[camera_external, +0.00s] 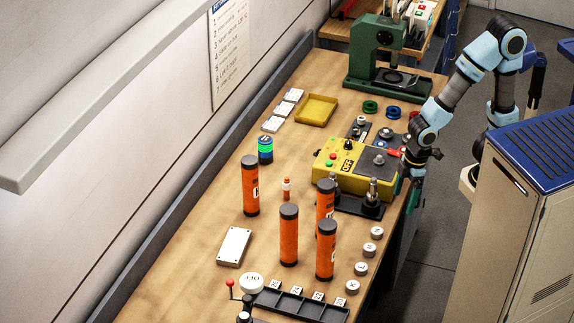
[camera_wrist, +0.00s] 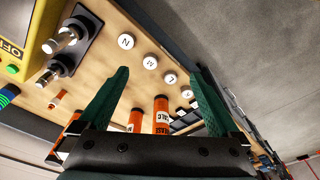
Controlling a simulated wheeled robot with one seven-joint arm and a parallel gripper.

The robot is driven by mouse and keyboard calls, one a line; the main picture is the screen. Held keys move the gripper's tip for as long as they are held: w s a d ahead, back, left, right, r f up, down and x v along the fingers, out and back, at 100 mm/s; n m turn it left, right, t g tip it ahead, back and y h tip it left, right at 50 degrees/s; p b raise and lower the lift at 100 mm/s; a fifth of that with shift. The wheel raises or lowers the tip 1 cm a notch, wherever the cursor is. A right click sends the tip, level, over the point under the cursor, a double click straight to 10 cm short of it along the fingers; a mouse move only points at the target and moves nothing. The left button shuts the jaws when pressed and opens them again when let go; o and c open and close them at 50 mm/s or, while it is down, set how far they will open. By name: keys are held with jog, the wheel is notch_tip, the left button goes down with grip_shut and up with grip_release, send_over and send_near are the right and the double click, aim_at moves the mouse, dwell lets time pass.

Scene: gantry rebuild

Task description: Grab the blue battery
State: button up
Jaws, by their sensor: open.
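The blue battery (camera_external: 265,150) is a short upright cylinder with blue and green bands and a dark top. It stands on the workbench left of the yellow box in the external view. In the wrist view a blue and green banded piece that looks like it (camera_wrist: 8,95) shows only partly, cut off at the left edge. My gripper (camera_wrist: 160,70) is open, with two green fingers spread and nothing held between them. In the external view my gripper (camera_external: 408,192) is at the bench's right edge, beside the yellow box and well away from the battery.
Several tall orange cylinders (camera_external: 289,236) stand near the battery on the workbench (camera_external: 190,240). The yellow control box (camera_external: 343,167) and a black base with metal posts (camera_external: 372,200) stand between gripper and battery. White round buttons (camera_external: 370,249) line the right edge. A yellow tray (camera_external: 317,108) lies behind.

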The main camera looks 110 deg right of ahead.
jog(key=w+d+r+m+t+h+b, duration=0.1)
jog(key=w+d+r+t+h+b, duration=0.15)
jog(key=w+d, duration=0.65)
jog(key=w+d+r+m+t+h+b, duration=0.1)
jog(key=w+d+r+m+t+b, duration=0.15)
jog(key=w+d, duration=0.6)
notch_tip(320, 180, up, 2)
jog(key=t+h+b, duration=0.2)
jog(key=t+b, duration=0.4)
send_over(266, 150)
jog(key=a, duration=0.4)
jog(key=s+d+f+n+y+b, duration=0.1)
jog(key=s+d+f+n+y, duration=0.15)
jog(key=s+d+f, duration=0.3)
jog(key=shift+m, duration=0.4)
jog(key=f, duration=1.5)
jog(key=shift+w+f, duration=0.1)
jog(key=shift+w, duration=0.15)
jog(key=shift+w+f, duration=0.1)
jog(key=shift+f, duration=0.2)
jog(key=shift+w+f+t, duration=0.15)
jog(key=shift+w+t, duration=0.15)
jog(key=p+x, duration=0.2)
jog(key=x, duration=0.4)
jog(key=shift+w+d+f, duration=0.15)
jog(key=shift+w, duration=0.15)
